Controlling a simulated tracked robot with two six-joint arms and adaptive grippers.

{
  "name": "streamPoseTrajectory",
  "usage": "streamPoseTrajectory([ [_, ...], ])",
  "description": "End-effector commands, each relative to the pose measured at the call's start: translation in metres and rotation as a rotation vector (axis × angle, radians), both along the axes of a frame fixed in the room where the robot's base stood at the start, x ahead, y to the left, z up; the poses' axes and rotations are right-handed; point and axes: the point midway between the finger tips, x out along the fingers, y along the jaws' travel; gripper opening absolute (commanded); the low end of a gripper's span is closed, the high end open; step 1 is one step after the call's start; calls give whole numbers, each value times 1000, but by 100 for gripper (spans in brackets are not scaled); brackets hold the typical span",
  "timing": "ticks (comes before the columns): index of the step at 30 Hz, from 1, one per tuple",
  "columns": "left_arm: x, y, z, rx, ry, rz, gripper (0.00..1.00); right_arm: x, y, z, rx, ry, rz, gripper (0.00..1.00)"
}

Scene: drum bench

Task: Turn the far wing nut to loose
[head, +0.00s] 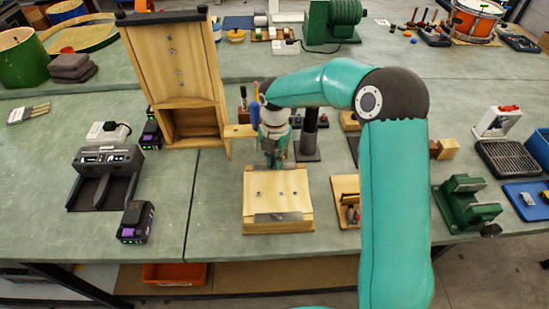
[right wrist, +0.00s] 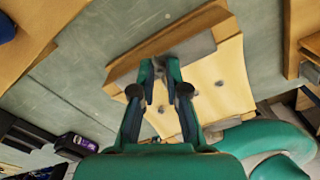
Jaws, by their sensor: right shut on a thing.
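A pale wooden block (head: 278,203) stands on the green bench, with a grey metal plate (head: 278,217) along its near edge and several small metal fixings on top. My right gripper (head: 273,163) reaches down to its far edge. In the right wrist view, the two fingers (right wrist: 161,74) close in beside a grey metal plate (right wrist: 188,49) at the edge of the block (right wrist: 212,98). The gripper is shut on what seems to be the far wing nut, mostly hidden between the fingertips. Its turn angle cannot be told. My left gripper is not in view.
A tall wooden cabinet (head: 179,75) stands behind left of the block. A black charger (head: 104,168) and battery (head: 136,222) lie to the left. A green vise (head: 467,203) stands at right.

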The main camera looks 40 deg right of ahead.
Motion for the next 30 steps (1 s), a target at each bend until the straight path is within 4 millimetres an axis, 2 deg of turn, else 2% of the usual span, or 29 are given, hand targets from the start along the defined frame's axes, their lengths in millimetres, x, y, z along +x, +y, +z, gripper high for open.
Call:
streamPoseTrajectory([
  [17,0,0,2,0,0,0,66,4,-2,4,-5,-16,42,0],
  [18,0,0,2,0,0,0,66,4,-2,4,-5,-16,42,15],
  [22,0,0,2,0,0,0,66,3,-2,3,-4,-14,42,37],
  [30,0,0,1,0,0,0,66,1,-1,1,-2,-7,42,39],
])
